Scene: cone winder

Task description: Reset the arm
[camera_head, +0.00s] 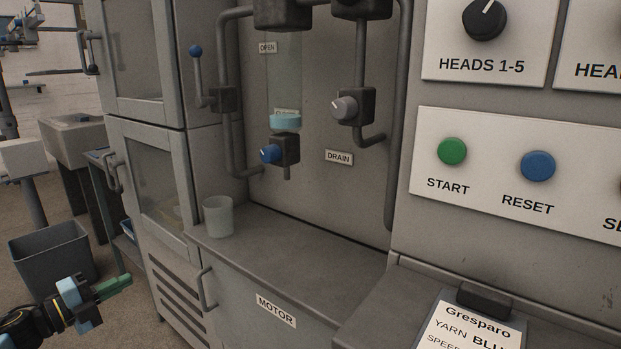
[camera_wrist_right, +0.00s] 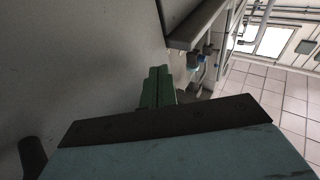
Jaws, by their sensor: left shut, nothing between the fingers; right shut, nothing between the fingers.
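My left gripper (camera_head: 114,286) shows at the lower left of the head view, with green fingers shut and nothing between them. It is in the air in front of the grey cabinet, apart from it. My right gripper (camera_wrist_right: 158,88) shows in the right wrist view, its green fingers together and empty, beside a grey surface. The right arm does not show in the head view. The winder's panel carries a green START button (camera_head: 452,151) and a blue RESET button (camera_head: 538,166).
A translucent cup (camera_head: 218,216) stands on the grey ledge (camera_head: 300,250). Above it are pipes, a blue knob (camera_head: 270,154), a grey knob (camera_head: 345,107) and a blue-tipped lever (camera_head: 196,51). A card (camera_head: 470,325) lies at the lower right. A grey bin (camera_head: 50,262) stands at the left.

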